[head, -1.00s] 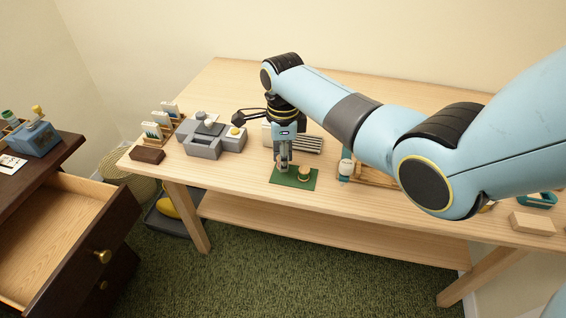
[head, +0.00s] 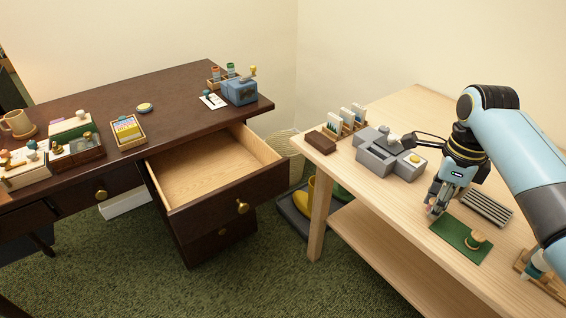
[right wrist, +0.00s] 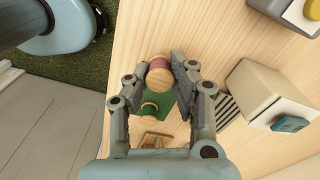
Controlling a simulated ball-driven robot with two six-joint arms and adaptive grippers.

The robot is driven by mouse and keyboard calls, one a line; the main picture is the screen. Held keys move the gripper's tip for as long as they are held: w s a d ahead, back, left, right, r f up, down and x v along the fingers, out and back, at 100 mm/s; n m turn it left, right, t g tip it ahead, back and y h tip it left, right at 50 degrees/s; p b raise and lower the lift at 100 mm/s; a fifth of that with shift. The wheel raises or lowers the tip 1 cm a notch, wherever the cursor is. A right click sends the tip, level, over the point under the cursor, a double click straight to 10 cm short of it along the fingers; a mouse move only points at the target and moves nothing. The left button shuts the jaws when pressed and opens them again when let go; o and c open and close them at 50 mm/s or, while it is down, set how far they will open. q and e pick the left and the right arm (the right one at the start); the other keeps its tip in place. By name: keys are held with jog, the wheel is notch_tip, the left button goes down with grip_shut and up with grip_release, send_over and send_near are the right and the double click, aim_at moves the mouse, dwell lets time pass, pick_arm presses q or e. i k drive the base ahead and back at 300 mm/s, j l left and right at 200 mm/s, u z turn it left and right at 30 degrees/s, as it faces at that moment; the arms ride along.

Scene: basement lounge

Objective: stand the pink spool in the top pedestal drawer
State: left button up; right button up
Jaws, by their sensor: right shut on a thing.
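My right gripper (head: 434,207) is shut on the pink spool (right wrist: 158,77), which has pale wooden ends. In the right wrist view the spool sits between the fingertips of the right gripper (right wrist: 162,78). In the head view the fingers mostly hide it, at the left end of a green mat (head: 452,243) on the light wooden table; whether it touches the surface I cannot tell. The top pedestal drawer (head: 205,178) of the dark desk is pulled out, and its visible floor is bare. My left gripper is not in view.
Another wooden-ended spool (head: 476,239) stands on the mat. A grey machine (head: 390,155) and a card rack (head: 347,120) stand on the table's left part. Carpet (head: 270,270) lies open between desk and table. A blue device (head: 240,92) stands on the desk corner.

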aim_at(219, 186)
jog(key=i+u, duration=0.1)
jog(key=u, duration=0.3)
jog(key=i+u, duration=0.1)
jog(key=u, duration=0.3)
jog(key=i+l+u, duration=0.1)
jog(key=u, duration=0.3)
jog(key=i+l+u, duration=0.1)
jog(key=u, duration=0.35)
jog(key=i+l, duration=0.1)
